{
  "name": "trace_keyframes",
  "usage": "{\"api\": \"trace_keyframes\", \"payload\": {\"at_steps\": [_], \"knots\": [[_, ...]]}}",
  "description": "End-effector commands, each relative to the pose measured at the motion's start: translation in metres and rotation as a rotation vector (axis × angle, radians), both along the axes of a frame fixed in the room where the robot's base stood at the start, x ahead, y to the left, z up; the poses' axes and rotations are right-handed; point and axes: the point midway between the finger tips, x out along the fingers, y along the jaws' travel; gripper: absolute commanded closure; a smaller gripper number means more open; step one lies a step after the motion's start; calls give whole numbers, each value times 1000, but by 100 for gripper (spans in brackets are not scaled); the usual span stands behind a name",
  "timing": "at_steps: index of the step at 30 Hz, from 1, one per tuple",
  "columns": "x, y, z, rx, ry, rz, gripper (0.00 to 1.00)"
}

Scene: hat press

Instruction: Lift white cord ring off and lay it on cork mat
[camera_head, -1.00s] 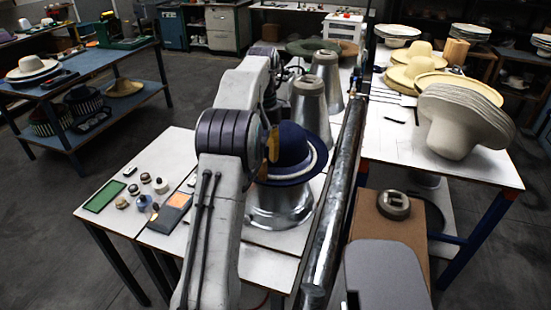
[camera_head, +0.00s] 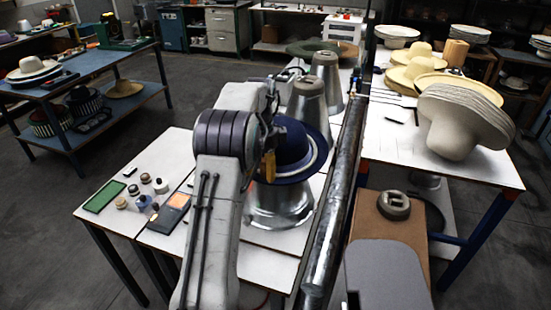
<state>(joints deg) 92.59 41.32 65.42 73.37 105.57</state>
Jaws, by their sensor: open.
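A navy blue hat (camera_head: 300,145) sits on a silver metal cone (camera_head: 280,212) in the middle of the bench. A thin white cord ring (camera_head: 318,159) shows as a pale arc on the hat's right side, around the crown near the brim. Its left part is hidden by my arm and gripper. My gripper (camera_head: 268,166) is at the hat's left side, close to the brim, and open; its fingertips are partly hidden and I cannot tell whether they touch the cord. I cannot clearly pick out the cork mat; a flat brown surface (camera_head: 385,236) lies at lower right.
More metal cones (camera_head: 326,78) stand behind the hat. A dark pipe (camera_head: 335,190) runs along the bench's right side. Small pots, a green tray (camera_head: 103,196) and a dark orange-ended box (camera_head: 170,213) lie at left. Pale hats are stacked (camera_head: 460,120) on the right table.

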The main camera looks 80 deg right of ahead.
Motion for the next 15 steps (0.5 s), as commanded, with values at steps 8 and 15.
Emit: {"api": "trace_keyframes", "payload": {"at_steps": [8,15], "knots": [[0,0,1,-2,0,-1,62],[-1,0,2,-2,0,-1,84]]}}
